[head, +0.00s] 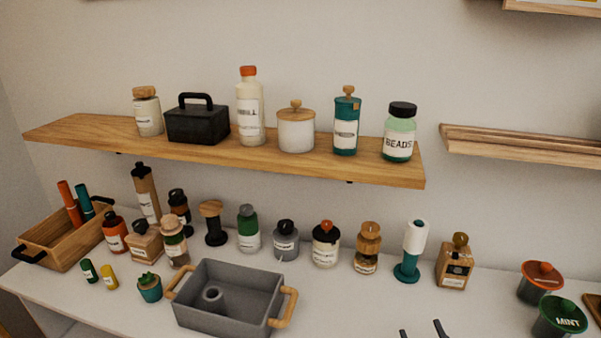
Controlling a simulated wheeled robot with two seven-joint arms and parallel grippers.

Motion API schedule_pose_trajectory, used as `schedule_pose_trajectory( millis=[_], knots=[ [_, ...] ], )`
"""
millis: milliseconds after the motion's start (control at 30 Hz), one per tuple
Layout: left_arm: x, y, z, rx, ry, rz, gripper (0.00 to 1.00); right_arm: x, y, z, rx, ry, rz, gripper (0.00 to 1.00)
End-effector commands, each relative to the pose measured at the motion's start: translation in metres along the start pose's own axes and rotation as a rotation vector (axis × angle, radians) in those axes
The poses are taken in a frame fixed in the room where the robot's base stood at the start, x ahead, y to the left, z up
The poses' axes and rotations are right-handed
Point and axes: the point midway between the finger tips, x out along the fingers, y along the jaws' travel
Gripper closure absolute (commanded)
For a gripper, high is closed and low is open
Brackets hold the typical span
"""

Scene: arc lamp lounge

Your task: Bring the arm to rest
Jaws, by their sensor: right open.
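My right gripper (422,331) shows only as two dark fingertips at the bottom edge, right of centre. The fingertips are apart with nothing between them, so it is open and empty. It appears in front of the white counter (352,305), to the right of the grey tray with wooden handles (218,323). Its height above the counter is hard to tell. The rest of the right arm is out of frame. My left gripper is not in view.
Bottles and jars, including a green bottle (248,233), line the counter's back. A wooden crate (50,262) stands left; lidded pots, one labelled MINT (560,318), stand right. A wooden shelf (180,151) with several containers hangs above. Counter right of the tray looks clear.

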Motion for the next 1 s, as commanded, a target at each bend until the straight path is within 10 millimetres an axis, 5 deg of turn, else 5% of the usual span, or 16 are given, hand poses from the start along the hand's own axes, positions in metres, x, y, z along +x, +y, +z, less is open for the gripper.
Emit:
schedule_pose_trajectory(
  millis=[267, 500, 767, 1000],
  knots=[
    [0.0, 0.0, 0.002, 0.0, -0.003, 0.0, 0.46, -0.017, 0.053, 0.04, -0.369, -0.147, 0.171, 0.49],
    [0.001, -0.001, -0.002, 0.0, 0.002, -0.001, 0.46, -0.058, 0.133, 0.054, -0.926, -0.324, 0.439, 0.49],
    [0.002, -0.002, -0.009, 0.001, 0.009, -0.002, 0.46, -0.118, 0.189, 0.009, -1.519, -0.447, 0.791, 0.49],
    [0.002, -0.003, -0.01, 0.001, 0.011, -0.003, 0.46, -0.178, 0.182, -0.054, -1.967, -0.472, 1.188, 0.49]
  ],
)
